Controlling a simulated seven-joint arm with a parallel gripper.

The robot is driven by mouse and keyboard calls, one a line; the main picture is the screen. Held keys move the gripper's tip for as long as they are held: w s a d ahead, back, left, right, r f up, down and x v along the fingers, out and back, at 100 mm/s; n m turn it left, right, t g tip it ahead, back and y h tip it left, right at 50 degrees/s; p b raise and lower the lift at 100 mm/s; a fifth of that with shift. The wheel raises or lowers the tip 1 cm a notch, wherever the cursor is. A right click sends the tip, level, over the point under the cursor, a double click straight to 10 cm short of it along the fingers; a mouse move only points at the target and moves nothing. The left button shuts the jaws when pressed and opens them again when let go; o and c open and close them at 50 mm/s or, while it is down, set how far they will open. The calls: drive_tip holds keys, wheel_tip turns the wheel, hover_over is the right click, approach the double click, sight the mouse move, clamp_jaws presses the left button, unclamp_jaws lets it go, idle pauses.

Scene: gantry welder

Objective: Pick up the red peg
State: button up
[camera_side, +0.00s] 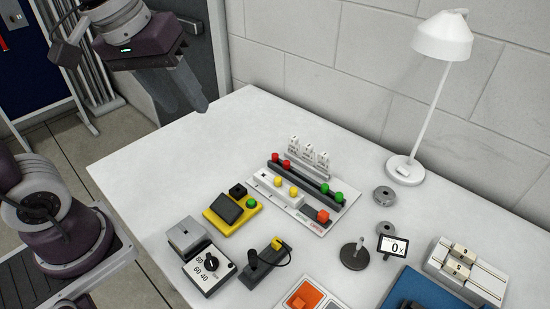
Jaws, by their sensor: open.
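Two small red pegs stand side by side at the left end of a dark rail on a white board (315,222). One red peg (275,157) is at the very end, and the other red peg (286,163) is just to its right. I cannot tell which of the two the task means. My gripper (188,108) is at the upper left, open and empty, above the table's back left edge. It is well apart from the pegs, up and to their left in the picture.
Green pegs (338,196) share the rail; yellow pegs (292,190) stand on a white strip in front. A yellow box (229,218), a dial box (208,270) and a joystick (255,263) lie nearer. A lamp (405,168) stands at right. The table's left (150,175) is clear.

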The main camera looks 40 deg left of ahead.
drive_tip(key=w+f+n+g, duration=0.1)
drive_tip(key=w+f+n, duration=0.15)
drive_tip(key=w, duration=0.35)
drive_tip(key=w+f+n+g, duration=0.1)
drive_tip(key=w+f+n, duration=0.1)
drive_tip(key=w+n, duration=0.3)
drive_tip(key=n+g, duration=0.2)
drive_tip(key=n, duration=0.6)
hover_over(275, 155)
drive_tip(key=f, duration=1.5)
drive_tip(key=shift+s+d, duration=0.15)
drive_tip(key=shift+s, duration=0.15)
drive_tip(key=f, duration=0.8)
drive_tip(key=shift+w+a, duration=0.2)
drive_tip(key=shift+w, duration=0.15)
clamp_jaws()
